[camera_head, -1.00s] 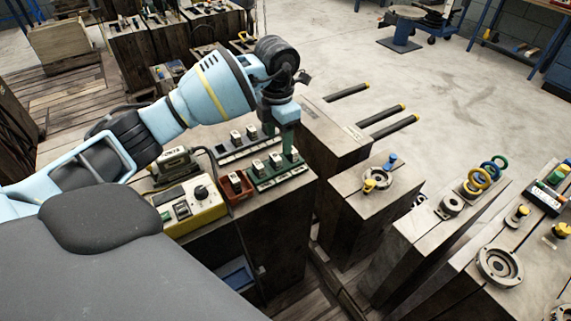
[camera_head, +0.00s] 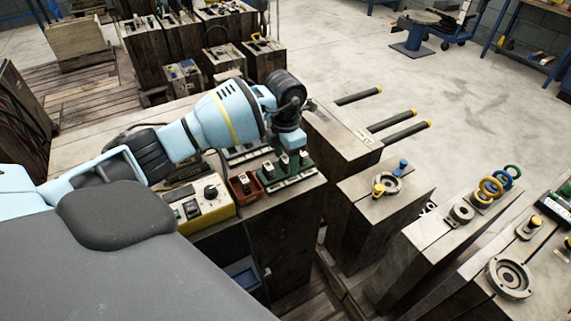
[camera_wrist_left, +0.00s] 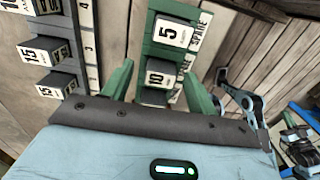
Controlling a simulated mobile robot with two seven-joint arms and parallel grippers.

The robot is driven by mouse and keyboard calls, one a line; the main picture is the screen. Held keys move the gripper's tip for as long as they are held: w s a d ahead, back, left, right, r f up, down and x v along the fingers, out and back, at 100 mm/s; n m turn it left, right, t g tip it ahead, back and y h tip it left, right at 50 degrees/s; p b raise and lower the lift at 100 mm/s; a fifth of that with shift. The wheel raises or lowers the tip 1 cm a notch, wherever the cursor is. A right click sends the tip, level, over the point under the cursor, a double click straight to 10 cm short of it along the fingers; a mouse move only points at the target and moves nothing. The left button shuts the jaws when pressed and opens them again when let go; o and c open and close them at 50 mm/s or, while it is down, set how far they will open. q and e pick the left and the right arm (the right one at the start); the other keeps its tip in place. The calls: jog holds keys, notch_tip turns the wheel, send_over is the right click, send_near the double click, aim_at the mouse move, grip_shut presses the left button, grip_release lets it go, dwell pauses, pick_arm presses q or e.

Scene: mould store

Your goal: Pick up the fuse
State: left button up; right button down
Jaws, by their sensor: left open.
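My left gripper (camera_head: 293,160) reaches down over the green fuse strip (camera_head: 293,178) on the wooden block. In the left wrist view its open green fingers (camera_wrist_left: 157,88) stand on either side of a fuse marked 10 (camera_wrist_left: 158,78). I cannot tell whether they touch it; its lower part is hidden by the gripper body. A fuse marked 5 (camera_wrist_left: 172,32) sits farther along the same strip, beside a label reading SPARE. A second, grey strip with several fuses, two marked 15 (camera_wrist_left: 42,50), runs to the left in that view. My right gripper is not in view.
A red-brown box (camera_head: 244,188) and a yellow control box (camera_head: 207,206) stand close to the left of the green strip. Gaps separate the wooden blocks; the floor (camera_head: 340,50) behind is open.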

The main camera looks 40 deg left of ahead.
aim_at(285, 159)
pick_arm(q)
jog(key=shift+f, duration=0.4)
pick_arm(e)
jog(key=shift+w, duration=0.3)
pick_arm(q)
jog(key=c, duration=1.1)
jog(key=shift+o, duration=0.2)
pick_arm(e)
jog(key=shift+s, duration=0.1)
pick_arm(q)
jog(key=shift+r, duration=0.15)
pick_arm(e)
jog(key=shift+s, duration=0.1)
pick_arm(q)
notch_tip(285, 159, up, 9)
jog(key=shift+f, duration=0.1)
jog(key=shift+r, duration=0.45)
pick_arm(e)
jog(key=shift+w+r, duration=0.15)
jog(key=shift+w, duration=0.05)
pick_arm(q)
jog(key=shift+a, duration=0.1)
